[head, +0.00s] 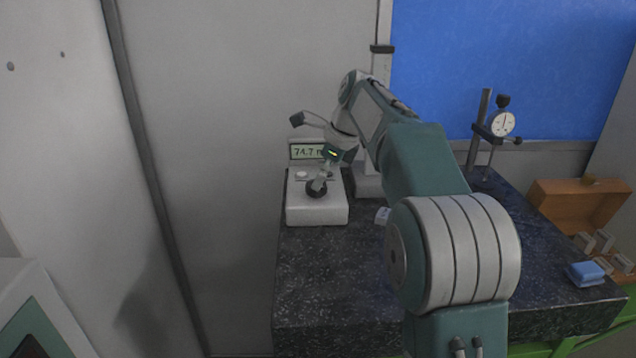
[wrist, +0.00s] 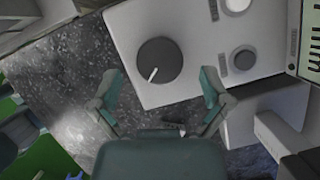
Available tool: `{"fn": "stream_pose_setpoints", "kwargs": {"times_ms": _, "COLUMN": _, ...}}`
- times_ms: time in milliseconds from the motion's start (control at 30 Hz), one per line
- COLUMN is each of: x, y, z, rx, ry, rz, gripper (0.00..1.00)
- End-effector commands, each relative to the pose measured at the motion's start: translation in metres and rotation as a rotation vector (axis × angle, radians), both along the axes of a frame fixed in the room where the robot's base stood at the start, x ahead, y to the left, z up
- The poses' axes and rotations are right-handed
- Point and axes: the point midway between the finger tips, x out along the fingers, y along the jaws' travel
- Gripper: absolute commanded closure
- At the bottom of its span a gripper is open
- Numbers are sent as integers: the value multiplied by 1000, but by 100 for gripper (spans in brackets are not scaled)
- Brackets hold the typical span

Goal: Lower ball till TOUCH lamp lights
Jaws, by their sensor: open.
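A pale control box (head: 318,212) stands on the dark stone table and carries a black round knob (head: 316,189). In the wrist view the knob (wrist: 160,65) has a white pointer mark and lies just ahead of my open, empty gripper (wrist: 161,92), roughly between its fingers. In the head view my gripper (head: 325,172) is above the knob and partly hides the box. I cannot make out the ball or a lit TOUCH lamp.
A pale column (head: 381,62) stands behind my arm, its base (head: 368,186) beside the box. A dial gauge (head: 502,123) on a stand is at the back right. A wooden case (head: 570,205) with metal blocks and a blue block (head: 585,272) are at right.

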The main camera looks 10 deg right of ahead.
Motion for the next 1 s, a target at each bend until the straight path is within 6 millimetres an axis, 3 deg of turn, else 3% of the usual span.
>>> {"fn": "stream_pose_setpoints", "kwargs": {"times_ms": 167, "x": 2, "y": 5, "z": -14, "rx": 0, "ry": 0, "rz": 0, "gripper": 3}}
{"fn": "stream_pose_setpoints", "kwargs": {"times_ms": 433, "x": 3, "y": 5, "z": -16, "rx": 0, "ry": -1, "rz": 0, "gripper": 3}}
{"fn": "stream_pose_setpoints", "kwargs": {"times_ms": 467, "x": 3, "y": 5, "z": -16, "rx": 0, "ry": -1, "rz": 0, "gripper": 12}}
{"fn": "stream_pose_setpoints", "kwargs": {"times_ms": 600, "x": 3, "y": 5, "z": -16, "rx": 0, "ry": -1, "rz": 0, "gripper": 74}}
{"fn": "stream_pose_setpoints", "kwargs": {"times_ms": 633, "x": 3, "y": 5, "z": -16, "rx": 0, "ry": -1, "rz": 0, "gripper": 85}}
{"fn": "stream_pose_setpoints", "kwargs": {"times_ms": 1000, "x": 4, "y": 5, "z": -17, "rx": 0, "ry": 2, "rz": 22, "gripper": 85}}
